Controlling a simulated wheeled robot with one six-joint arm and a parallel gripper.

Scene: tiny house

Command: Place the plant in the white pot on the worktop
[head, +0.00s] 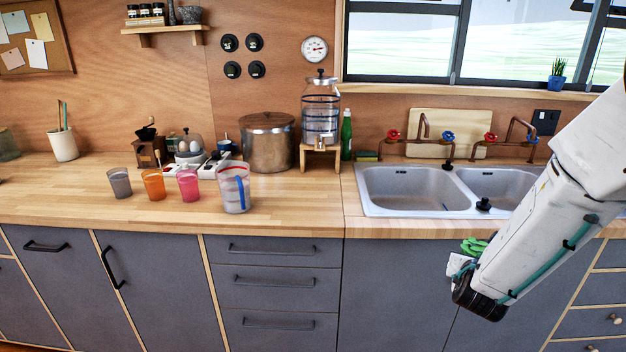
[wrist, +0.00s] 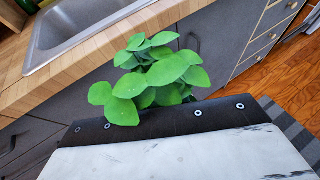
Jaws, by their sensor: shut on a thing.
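The plant (head: 474,246) shows as a small green tuft of leaves at the end of my arm, in front of the grey cabinet below the sink. In the wrist view the plant (wrist: 160,75) has broad round green leaves rising beyond the dark edge of my gripper. A small white patch beside the leaves in the head view may be its pot; the pot is otherwise hidden. My gripper (head: 464,272) is shut on the potted plant, below worktop height; its fingers are mostly hidden. The wooden worktop (head: 290,205) runs along the wall.
Grey, orange and pink cups and a clear jug (head: 235,187) stand left of centre on the worktop, before a large copper pot (head: 268,145). The double sink (head: 420,188) is at right. The worktop's front edge right of the jug is bare. A blue-potted plant (head: 557,76) stands on the windowsill.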

